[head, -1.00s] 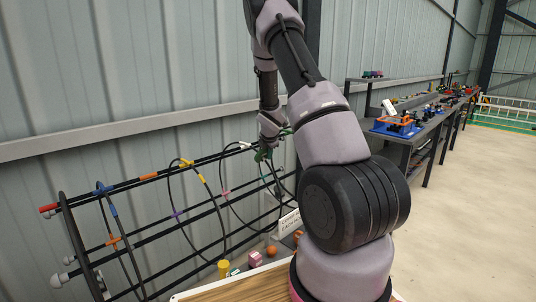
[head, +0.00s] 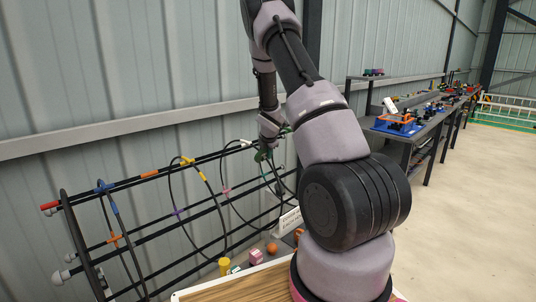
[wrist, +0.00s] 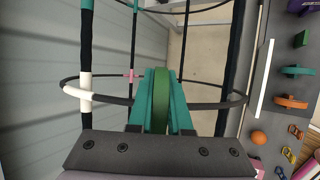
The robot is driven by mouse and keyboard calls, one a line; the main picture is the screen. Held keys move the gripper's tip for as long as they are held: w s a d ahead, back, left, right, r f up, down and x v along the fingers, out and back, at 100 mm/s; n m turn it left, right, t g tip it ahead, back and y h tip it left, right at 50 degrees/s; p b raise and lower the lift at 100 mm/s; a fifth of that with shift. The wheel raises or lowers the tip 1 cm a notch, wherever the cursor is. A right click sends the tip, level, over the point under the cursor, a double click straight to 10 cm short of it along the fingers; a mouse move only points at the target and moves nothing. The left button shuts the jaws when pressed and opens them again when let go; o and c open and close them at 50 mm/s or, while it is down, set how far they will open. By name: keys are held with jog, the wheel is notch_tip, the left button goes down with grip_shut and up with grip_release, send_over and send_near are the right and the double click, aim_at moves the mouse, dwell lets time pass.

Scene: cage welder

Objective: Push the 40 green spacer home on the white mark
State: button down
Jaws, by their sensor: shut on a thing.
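The fingers and spacer lie over a dark hoop that runs across the wrist view. A white mark (wrist: 78,93) shows on that hoop and rod crossing, to the left of the spacer and apart from it. In the head view my gripper (head: 264,149) is at the far right part of the cage, close to the white mark (head: 246,143). I cannot tell whether the spacer touches a rod.
The cage of black rods (head: 150,206) and hoops stands along the wall, with yellow, blue, orange and pink pieces on it. A wooden-topped table (head: 235,289) is in front, with a yellow cylinder (head: 224,267), a pink block (head: 256,257) and an orange ball (head: 272,248) near it.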

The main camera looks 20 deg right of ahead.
jog(key=c, duration=0.8)
grip_release()
jog(key=shift+o, duration=0.2)
jog(key=s+a+r+m, duration=0.4)
jog(key=s+r+m, duration=0.2)
jog(key=s+r, duration=0.5)
jog(key=s+a+r+m, duration=0.3)
jog(key=s+r+m, duration=0.45)
jog(key=r, duration=0.65)
jog(key=s+a+r+m+y, duration=0.1)
jog(key=s+a+r+m, duration=0.1)
jog(key=s, duration=0.5)
jog(key=s+a+r+m+y, duration=0.2)
jog(key=s+a+m, duration=0.3)
jog(key=s, duration=0.3)
jog(key=s+a+r+m+y, duration=0.1)
jog(key=s+a+r+m, duration=0.2)
jog(key=s, duration=0.4)
jog(key=shift+s+a+r+m+y, duration=0.3)
jog(key=shift+a+m, duration=0.45)
jog(key=shift+a, duration=0.5)
